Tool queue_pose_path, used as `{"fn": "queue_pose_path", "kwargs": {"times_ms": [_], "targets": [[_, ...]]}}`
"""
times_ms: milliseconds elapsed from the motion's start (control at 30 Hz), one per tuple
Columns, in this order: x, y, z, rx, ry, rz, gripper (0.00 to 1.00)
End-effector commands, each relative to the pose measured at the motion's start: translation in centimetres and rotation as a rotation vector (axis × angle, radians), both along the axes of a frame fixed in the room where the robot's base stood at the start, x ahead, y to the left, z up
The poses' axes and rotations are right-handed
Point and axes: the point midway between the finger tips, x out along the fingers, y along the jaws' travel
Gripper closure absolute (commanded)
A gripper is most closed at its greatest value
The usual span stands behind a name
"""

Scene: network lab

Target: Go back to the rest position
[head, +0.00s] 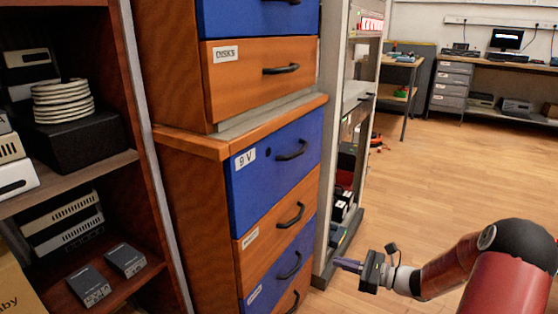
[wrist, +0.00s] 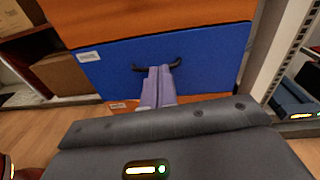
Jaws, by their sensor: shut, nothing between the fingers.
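My gripper (head: 345,264) is at the lower right in the head view, in front of the drawer cabinet and the rack's foot. Its fingers point left toward the lower drawers. In the wrist view the two pale purple fingers (wrist: 158,87) lie together with nothing between them. Their tips overlap the black handle (wrist: 157,66) of a blue drawer (wrist: 205,62) in the picture; I cannot tell if they touch it. In the head view the drawers look closed.
The cabinet (head: 187,205) has blue and orange drawers with protruding black handles. An open shelf (head: 70,187) with devices stands at the left. A rack (head: 328,200) stands right of the cabinet. Wooden floor (head: 440,150) is clear toward a far desk (head: 490,65) with a monitor.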

Motion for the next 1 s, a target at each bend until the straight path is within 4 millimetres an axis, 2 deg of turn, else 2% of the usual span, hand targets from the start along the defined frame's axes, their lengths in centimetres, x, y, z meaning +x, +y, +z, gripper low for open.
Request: {"fn": "queue_pose_path", "kwargs": {"times_ms": [33,200,400,500,667,800,1000], "targets": [[-0.6,1.4,1.5,-0.066,-0.020,0.055,1.00],[-4.8,6.5,5.7,-0.377,-0.113,0.306,1.00],[-10.8,10.1,10.0,-0.760,-0.269,0.593,1.00],[-13.9,10.9,12.1,-0.945,-0.360,0.722,1.00],[-18.4,11.1,15.5,-1.233,-0.525,0.904,1.00],[-22.0,10.5,18.4,-1.475,-0.685,1.034,1.00],[-26.0,8.9,22.0,-1.782,-0.910,1.164,1.00]]}}
